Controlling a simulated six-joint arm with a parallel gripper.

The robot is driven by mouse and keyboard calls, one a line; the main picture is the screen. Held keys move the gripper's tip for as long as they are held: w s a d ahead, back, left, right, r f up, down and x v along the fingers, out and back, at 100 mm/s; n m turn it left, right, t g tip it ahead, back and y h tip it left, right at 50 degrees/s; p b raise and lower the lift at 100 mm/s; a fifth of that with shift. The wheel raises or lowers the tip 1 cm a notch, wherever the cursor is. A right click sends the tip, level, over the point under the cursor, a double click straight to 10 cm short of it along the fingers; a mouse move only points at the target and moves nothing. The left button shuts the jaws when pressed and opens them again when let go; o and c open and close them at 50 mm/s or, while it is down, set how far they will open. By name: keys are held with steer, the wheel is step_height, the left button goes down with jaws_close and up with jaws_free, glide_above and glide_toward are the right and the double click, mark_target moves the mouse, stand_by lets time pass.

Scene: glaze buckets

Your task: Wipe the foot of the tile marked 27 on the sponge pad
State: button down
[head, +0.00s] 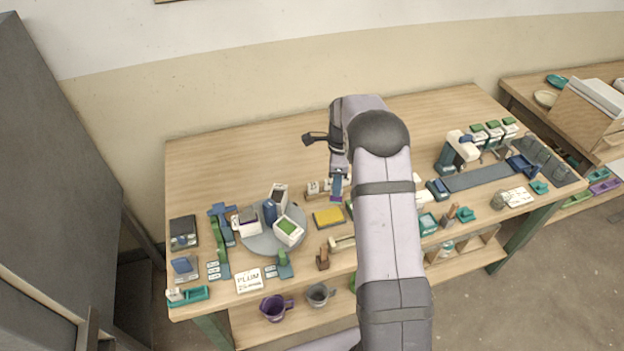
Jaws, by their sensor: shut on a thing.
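My gripper (339,172) points down over the middle of the table, partly hidden by my own arm. It is shut on a small bluish-purple piece (336,190), which looks like a tile. No number can be read on it, so I cannot tell whether it is the tile marked 27. A yellow pad in a dark tray, likely the sponge pad (328,217), lies just in front of the held piece and slightly to its left. The held piece appears apart from the pad, but its exact height is unclear.
A round grey turntable (262,243) with white boxes and a dark blue container stands left of the pad. A white card reading PLUM (249,281) lies at the front left. A long dark strip (485,177) lies at the right. The back of the table is clear.

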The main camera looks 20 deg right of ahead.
mark_target(335, 200)
steer(key=shift+s+f+n, duration=0.2)
steer(key=shift+f+n, duration=0.45)
steer(key=shift+n, duration=0.15)
steer(key=shift+f+n, duration=0.15)
steer(key=shift+n, duration=0.35)
steer(key=shift+w+d+n, duration=0.1)
steer(key=shift+w+n, duration=0.4)
steer(key=shift+n, duration=0.6)
steer(key=shift+f, duration=0.2)
steer(key=shift+f+b, duration=1.55)
steer(key=shift+f, duration=0.7)
steer(key=shift+f+b, duration=0.35)
steer(key=shift+f, duration=0.3)
steer(key=shift+a, duration=0.95)
steer(key=shift+a, duration=0.1)
